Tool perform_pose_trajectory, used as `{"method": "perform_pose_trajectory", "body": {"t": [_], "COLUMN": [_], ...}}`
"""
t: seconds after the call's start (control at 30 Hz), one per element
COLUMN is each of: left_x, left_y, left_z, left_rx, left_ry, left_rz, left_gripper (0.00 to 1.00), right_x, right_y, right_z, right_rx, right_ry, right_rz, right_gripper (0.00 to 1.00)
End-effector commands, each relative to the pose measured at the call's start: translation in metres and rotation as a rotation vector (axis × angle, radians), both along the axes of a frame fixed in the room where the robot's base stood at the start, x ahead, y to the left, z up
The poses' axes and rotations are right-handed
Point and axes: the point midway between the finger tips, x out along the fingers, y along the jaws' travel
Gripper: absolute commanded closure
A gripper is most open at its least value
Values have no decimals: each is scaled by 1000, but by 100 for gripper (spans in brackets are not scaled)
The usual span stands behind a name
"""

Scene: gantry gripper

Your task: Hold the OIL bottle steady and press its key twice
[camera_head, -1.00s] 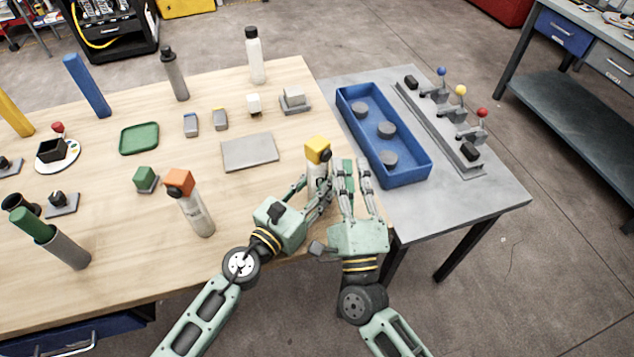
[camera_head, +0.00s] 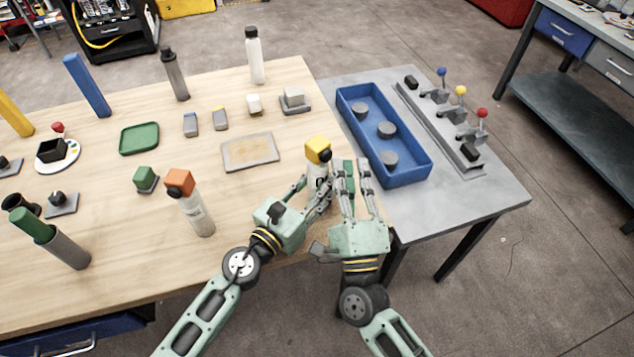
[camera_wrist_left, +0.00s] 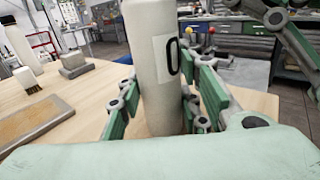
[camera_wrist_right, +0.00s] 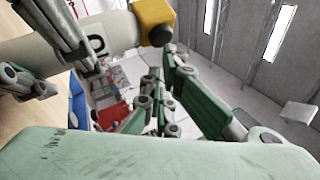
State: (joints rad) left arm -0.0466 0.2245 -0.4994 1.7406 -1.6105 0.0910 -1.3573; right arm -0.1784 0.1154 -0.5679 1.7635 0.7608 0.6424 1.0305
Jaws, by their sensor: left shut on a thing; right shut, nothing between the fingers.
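A white bottle (camera_head: 315,178) with a yellow cap (camera_head: 317,145) stands upright near the table's front right corner. Its label shows an O in the left wrist view (camera_wrist_left: 153,75); the rest is out of sight. My left gripper (camera_head: 316,190) is shut around its body. A round black key (camera_wrist_right: 161,35) sits on the side of the cap. My right gripper (camera_head: 348,168) is shut and empty, just right of the bottle. In the right wrist view its fingertips (camera_wrist_right: 152,88) appear apart from the key.
A flat plate (camera_head: 250,152) with a tan surface lies left of the bottle. An orange-capped bottle (camera_head: 190,205) stands farther left. A blue tray (camera_head: 420,172) with dark discs and a lever panel (camera_head: 440,125) are on the grey table at right.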

Motion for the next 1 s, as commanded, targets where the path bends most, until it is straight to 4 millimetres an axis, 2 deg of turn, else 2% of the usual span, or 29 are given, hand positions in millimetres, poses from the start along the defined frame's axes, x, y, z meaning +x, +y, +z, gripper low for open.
{"method": "perform_pose_trajectory", "body": {"t": [0.17,0.63,1.0], "left_x": [0,0,0], "left_y": [0,0,0], "left_z": [0,-1,-1], "left_rx": [0,0,0], "left_ry": [1,1,1], "left_rz": [-1,-1,-1], "left_gripper": [100,100,100], "right_x": [-5,-37,-42], "right_y": [-5,-39,-43], "right_z": [-1,0,0], "right_rx": [-1,-1,0], "right_ry": [0,0,-1], "right_rz": [0,-1,0], "right_gripper": [100,100,100]}}
